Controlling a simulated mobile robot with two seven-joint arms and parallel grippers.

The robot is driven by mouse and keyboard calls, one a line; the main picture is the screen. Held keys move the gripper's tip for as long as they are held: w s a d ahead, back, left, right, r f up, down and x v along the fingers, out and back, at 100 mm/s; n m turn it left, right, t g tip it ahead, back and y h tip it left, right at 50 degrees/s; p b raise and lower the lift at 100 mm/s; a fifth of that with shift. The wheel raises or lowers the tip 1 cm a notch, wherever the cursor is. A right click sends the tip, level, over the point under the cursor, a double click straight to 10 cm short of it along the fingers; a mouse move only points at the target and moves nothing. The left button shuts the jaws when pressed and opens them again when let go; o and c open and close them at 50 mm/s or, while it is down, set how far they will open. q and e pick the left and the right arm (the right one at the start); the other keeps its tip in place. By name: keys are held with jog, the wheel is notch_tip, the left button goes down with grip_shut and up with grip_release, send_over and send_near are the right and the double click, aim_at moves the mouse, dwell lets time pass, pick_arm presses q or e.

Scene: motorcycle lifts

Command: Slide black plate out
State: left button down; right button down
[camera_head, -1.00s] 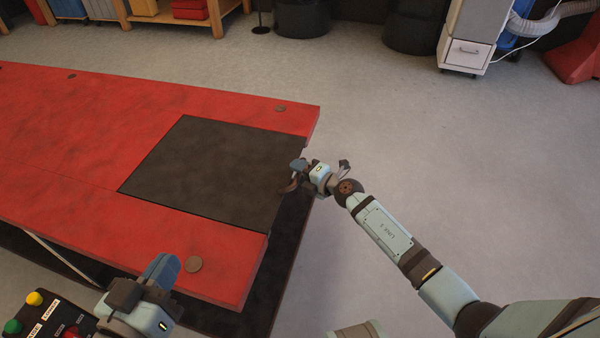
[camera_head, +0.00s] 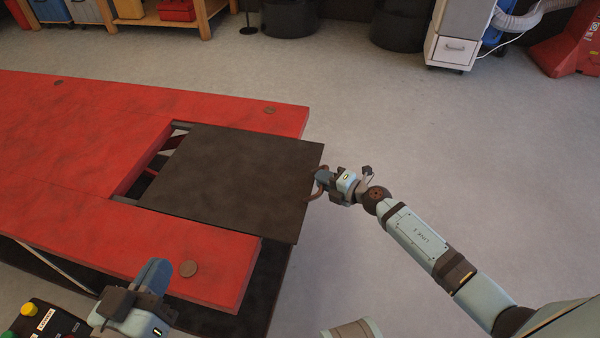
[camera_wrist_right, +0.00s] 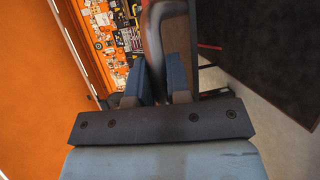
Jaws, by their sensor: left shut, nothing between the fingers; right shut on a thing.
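The black plate (camera_head: 235,180) lies in the cut-out of the red lift table (camera_head: 70,150) and sticks out past the table's right end. A gap with dark framework shows at the plate's left side. My right gripper (camera_head: 318,184) is shut on the plate's handle (camera_head: 313,190) at its right edge. The handle (camera_wrist_right: 155,45) also shows between the blue fingers in the right wrist view. My left gripper (camera_head: 155,275) is shut and empty, near the table's front edge.
A control box with buttons (camera_head: 40,322) stands at the lower left. Shelving (camera_head: 165,18), black bins and a white cabinet (camera_head: 450,50) stand at the back. The floor right of the table is clear.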

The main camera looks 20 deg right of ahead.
pick_arm(q)
jog(key=shift+r, duration=0.25)
pick_arm(e)
jog(key=s+d, duration=1.1)
jog(key=d, duration=0.5)
jog(key=shift+d, duration=0.15)
pick_arm(q)
jog(key=shift+w+r, duration=0.1)
jog(key=shift+r, duration=0.05)
pick_arm(e)
jog(key=c, duration=1.1)
grip_release()
pick_arm(q)
jog(key=r+t+p, duration=0.1)
jog(key=r+p, duration=0.1)
jog(key=r, duration=0.1)
jog(key=r+t+p, duration=0.1)
jog(key=r+p, duration=0.1)
jog(key=shift+a+r+n+t, duration=0.2)
jog(key=shift+a+n+t, duration=0.05)
jog(key=shift+n+t, duration=0.05)
pick_arm(e)
jog(key=v, duration=1.3)
jog(key=shift+s+d, duration=0.2)
jog(key=shift+s, duration=0.15)
